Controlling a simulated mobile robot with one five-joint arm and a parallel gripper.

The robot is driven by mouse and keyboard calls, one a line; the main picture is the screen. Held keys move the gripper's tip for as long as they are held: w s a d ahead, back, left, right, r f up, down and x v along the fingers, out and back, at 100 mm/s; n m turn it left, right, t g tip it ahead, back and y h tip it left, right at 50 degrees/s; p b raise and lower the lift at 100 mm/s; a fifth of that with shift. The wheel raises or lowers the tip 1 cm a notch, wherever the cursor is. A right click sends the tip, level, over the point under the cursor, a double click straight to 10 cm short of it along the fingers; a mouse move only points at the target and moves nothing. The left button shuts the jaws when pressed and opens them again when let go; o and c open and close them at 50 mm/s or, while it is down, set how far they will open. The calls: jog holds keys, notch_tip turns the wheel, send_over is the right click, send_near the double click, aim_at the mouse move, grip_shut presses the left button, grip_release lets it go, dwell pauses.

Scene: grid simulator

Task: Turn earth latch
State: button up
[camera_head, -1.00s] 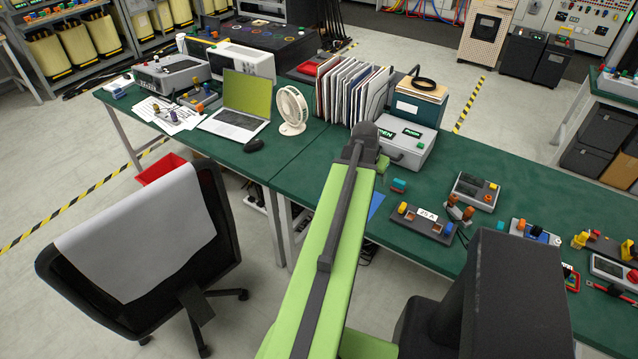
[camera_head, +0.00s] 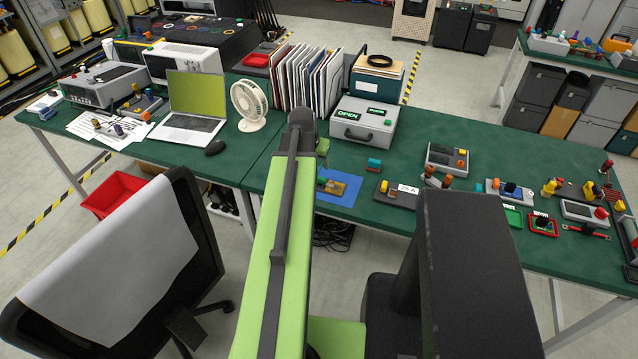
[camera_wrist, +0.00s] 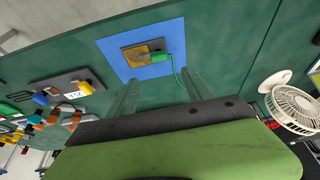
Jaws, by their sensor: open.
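A small dark plate with a gold-brown area (camera_wrist: 140,53) lies on a blue mat (camera_wrist: 110,50) in the wrist view. A green part (camera_wrist: 164,58) with a curling green wire sits at the plate's right end. It may be the earth latch, but its label is unreadable. In the head view the plate (camera_head: 333,187) and mat (camera_head: 347,199) show just right of my arm. My gripper (camera_wrist: 160,80) is open and empty, its two fingers apart, short of the plate in the picture. In the head view my arm's end hides most of the gripper.
A grey case (camera_head: 365,122) with OPEN labels and upright folders (camera_head: 303,82) stand behind the mat. A fan (camera_head: 250,105) and laptop (camera_head: 190,128) are left. A block marked 25 A (camera_head: 398,196) and several small devices lie right. A chair (camera_head: 110,250) stands in front.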

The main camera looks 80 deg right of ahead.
aim_at(321, 178)
jog(key=b+x, duration=1.1)
jog(key=x, duration=0.2)
jog(key=shift+s+f, duration=0.15)
jog(key=shift+f, duration=0.2)
jog(key=shift+r, duration=0.1)
